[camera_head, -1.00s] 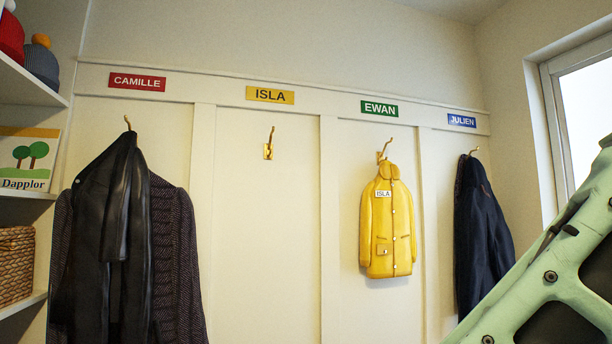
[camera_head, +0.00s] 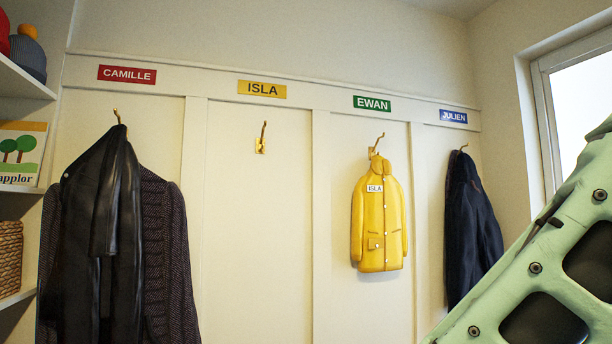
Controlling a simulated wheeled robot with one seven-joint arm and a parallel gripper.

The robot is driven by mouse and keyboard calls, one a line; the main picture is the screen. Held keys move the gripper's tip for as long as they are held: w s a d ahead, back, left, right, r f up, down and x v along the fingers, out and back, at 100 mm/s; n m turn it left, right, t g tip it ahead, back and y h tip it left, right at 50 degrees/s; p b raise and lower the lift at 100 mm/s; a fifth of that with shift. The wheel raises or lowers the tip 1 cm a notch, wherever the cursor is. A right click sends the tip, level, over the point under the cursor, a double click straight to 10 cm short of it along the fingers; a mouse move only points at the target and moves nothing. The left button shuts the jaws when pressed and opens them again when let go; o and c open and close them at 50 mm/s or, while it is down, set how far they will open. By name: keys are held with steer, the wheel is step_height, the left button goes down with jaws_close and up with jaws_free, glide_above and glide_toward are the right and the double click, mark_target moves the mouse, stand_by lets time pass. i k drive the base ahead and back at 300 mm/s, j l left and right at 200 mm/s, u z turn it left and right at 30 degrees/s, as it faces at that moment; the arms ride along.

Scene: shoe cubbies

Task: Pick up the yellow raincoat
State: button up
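The yellow raincoat (camera_head: 379,222) hangs on the brass hook (camera_head: 376,146) under the green EWAN sign (camera_head: 372,104). A white ISLA tag (camera_head: 375,188) is on its chest. Its front shows a row of buttons and a pocket. Its lower hem hangs free against the white panelled wall. My pale green arm (camera_head: 545,275) shows at the lower right, well right of the raincoat and apart from it. My gripper is out of view.
An empty brass hook (camera_head: 261,138) is under the yellow ISLA sign (camera_head: 262,89). Dark coats (camera_head: 110,230) hang at left under CAMILLE, and a navy coat (camera_head: 468,225) hangs under JULIEN. Shelves with hats (camera_head: 27,55) and a basket (camera_head: 10,258) stand at far left.

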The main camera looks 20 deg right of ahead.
mark_target(379, 208)
steer(key=i+l, duration=0.25)
steer(key=l, duration=0.15)
steer(key=i+l, duration=0.25)
steer(key=l, duration=0.2)
steer(key=i+l, duration=0.25)
steer(key=l, duration=0.15)
steer(key=i+l, duration=0.25)
steer(key=l, duration=0.15)
